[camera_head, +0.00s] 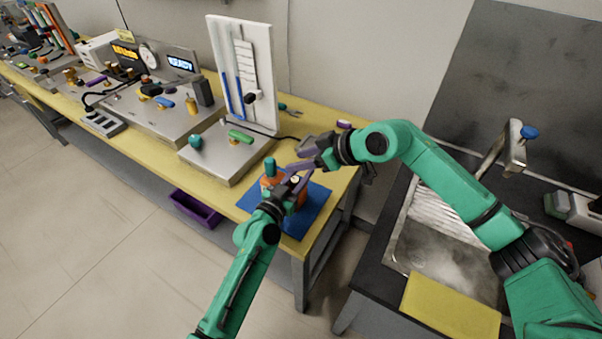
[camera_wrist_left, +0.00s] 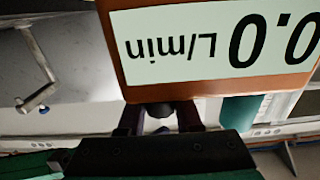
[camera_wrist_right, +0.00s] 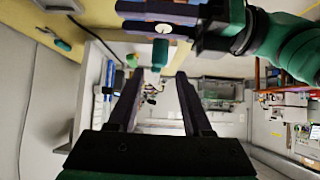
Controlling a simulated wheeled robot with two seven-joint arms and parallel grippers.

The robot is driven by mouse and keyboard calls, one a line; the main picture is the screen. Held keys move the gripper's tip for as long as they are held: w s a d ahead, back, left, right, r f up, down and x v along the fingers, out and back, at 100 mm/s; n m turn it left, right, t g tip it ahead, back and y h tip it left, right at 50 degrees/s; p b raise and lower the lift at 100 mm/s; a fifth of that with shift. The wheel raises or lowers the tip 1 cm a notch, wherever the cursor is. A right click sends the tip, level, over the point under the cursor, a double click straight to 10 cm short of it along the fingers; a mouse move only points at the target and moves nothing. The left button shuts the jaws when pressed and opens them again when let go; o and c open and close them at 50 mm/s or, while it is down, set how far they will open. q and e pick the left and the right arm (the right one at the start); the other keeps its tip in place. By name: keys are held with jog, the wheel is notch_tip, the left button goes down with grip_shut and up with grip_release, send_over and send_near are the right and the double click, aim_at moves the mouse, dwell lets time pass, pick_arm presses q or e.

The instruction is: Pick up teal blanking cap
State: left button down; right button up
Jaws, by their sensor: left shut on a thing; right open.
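The teal blanking cap (camera_head: 270,166) stands at the top of an orange flow meter (camera_head: 268,183) on a blue mat (camera_head: 309,218). A teal cylinder, apparently that cap, also shows in the right wrist view (camera_wrist_right: 160,53), ahead of my open right gripper (camera_wrist_right: 158,80) and apart from it. My right gripper (camera_head: 301,167) is just right of the cap in the head view. My left gripper (camera_head: 292,184) is shut on the flow meter, partly hiding it. In the left wrist view the meter's display (camera_wrist_left: 215,40) reads 0.0 L/min, upside down, above the left fingers.
A grey plate with a white upright panel (camera_head: 262,75) stands left of the mat, bearing a teal knob (camera_head: 195,141) and a green cylinder (camera_head: 240,136). A purple bin (camera_head: 195,208) is below the yellow bench's front edge. A sink (camera_head: 440,260) is at right.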

jog(key=shift+o, duration=2.2)
jog(key=shift+w+a+n, duration=0.1)
jog(key=shift+a+n, duration=0.1)
jog(key=shift+n, duration=0.1)
jog(key=n+g+h, duration=0.2)
jog(key=n+h, duration=0.8)
jog(key=n, duration=1)
send_near(269, 161)
jog(key=x, duration=1)
jog(key=shift+w+d+f, duration=0.1)
jog(key=shift+f, duration=0.25)
